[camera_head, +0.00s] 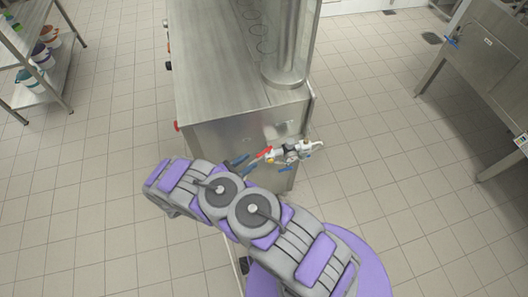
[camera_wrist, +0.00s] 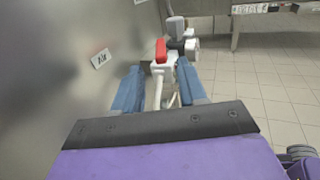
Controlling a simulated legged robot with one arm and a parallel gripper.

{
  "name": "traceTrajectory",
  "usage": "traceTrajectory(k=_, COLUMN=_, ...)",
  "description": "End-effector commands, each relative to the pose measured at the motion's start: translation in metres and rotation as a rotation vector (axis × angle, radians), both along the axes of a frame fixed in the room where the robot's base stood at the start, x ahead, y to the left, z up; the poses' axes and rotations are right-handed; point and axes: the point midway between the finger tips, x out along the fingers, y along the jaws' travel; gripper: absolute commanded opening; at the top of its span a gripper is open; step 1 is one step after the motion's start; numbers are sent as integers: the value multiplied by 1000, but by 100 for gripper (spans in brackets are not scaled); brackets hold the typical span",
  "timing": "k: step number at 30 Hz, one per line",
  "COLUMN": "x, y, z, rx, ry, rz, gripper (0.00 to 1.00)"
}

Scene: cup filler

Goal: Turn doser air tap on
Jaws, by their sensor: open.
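The doser air tap has a red handle (camera_wrist: 160,51) in the wrist view, standing just beyond and between my fingers, with a white fitting below it. In the head view the red handle (camera_head: 264,152) is on the near end of the steel machine, left of a valve assembly (camera_head: 290,152). My gripper (camera_wrist: 160,82) is open, with one blue-grey finger on each side of the tap's line. I cannot tell whether either finger touches it. In the head view my arm hides part of the gripper.
The steel doser machine (camera_head: 225,85) fills the middle of the head view. A red knob (camera_head: 177,126) is on its left edge. A shelf with containers (camera_head: 42,57) stands at far left, and a steel table (camera_head: 485,60) at right. Tiled floor is clear on both sides.

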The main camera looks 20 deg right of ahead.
Motion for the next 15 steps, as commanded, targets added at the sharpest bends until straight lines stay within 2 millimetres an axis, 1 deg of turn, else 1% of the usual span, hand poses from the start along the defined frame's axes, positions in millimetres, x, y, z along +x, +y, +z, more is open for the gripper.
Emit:
traceTrajectory(k=1, x=4, y=-10, z=0, rx=-3, ry=0, rz=-3, gripper=42)
traceTrajectory(k=3, x=9, y=-24, z=0, rx=-1, ry=0, rz=-4, gripper=42)
traceTrajectory(k=9, x=21, y=-56, z=-1, rx=2, ry=3, rz=-4, gripper=42)
traceTrajectory(k=15, x=29, y=-74, z=-1, rx=0, ry=0, rz=-2, gripper=42)
